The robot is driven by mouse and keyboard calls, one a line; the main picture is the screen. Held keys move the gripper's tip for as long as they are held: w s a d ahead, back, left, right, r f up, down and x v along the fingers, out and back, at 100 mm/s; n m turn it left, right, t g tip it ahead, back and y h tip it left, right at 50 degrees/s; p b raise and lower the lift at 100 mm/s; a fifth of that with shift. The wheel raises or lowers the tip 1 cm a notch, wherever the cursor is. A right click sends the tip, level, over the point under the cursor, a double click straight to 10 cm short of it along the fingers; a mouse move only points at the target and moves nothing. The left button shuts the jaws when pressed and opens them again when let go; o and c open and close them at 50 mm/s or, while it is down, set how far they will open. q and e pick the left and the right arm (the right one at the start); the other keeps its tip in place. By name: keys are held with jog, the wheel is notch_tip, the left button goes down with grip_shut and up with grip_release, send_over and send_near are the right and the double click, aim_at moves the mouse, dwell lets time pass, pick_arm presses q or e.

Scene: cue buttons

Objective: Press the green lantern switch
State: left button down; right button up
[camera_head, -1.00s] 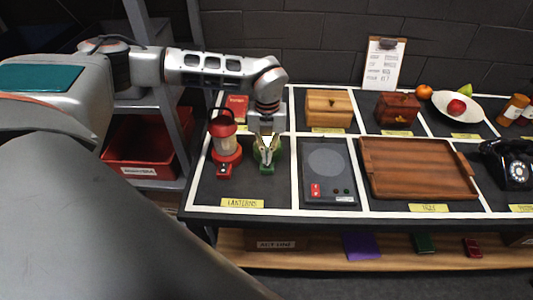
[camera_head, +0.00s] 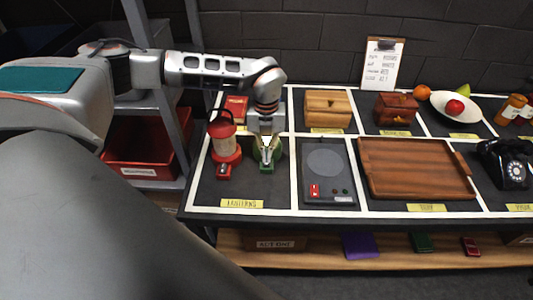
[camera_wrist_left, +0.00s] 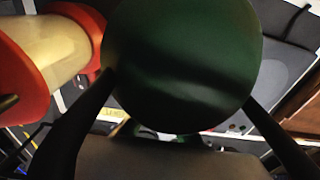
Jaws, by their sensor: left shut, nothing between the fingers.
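The green lantern (camera_head: 276,159) stands in the lanterns section at the table's left, largely hidden behind my left gripper (camera_head: 266,158). Its small green switch (camera_head: 267,169) is at the front of its base, just below the fingertips; I cannot tell whether they touch it. My left gripper points down and is shut with nothing held. In the left wrist view a large dark green round part of the lantern (camera_wrist_left: 183,60) fills the middle, and the switch area is mostly hidden. The red lantern (camera_head: 225,143) stands close on the left, with its own red switch (camera_head: 223,170).
A grey device (camera_head: 327,185) with a red switch lies to the right, then a wooden tray (camera_head: 415,170). Wooden boxes (camera_head: 328,108) and a red book (camera_head: 236,107) are behind. A yellow label (camera_head: 241,203) is at the front edge.

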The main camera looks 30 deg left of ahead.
pick_arm(q)
jog(key=shift+s+d+f, duration=0.2)
jog(key=shift+s+f, duration=0.05)
jog(key=shift+s, duration=0.25)
jog(key=shift+s+d+f, duration=0.15)
jog(key=shift+s+f, duration=0.05)
jog(key=shift+s, duration=0.3)
notch_tip(320, 180, up, 9)
jog(key=w, duration=0.1)
jog(key=shift+w+a, duration=0.2)
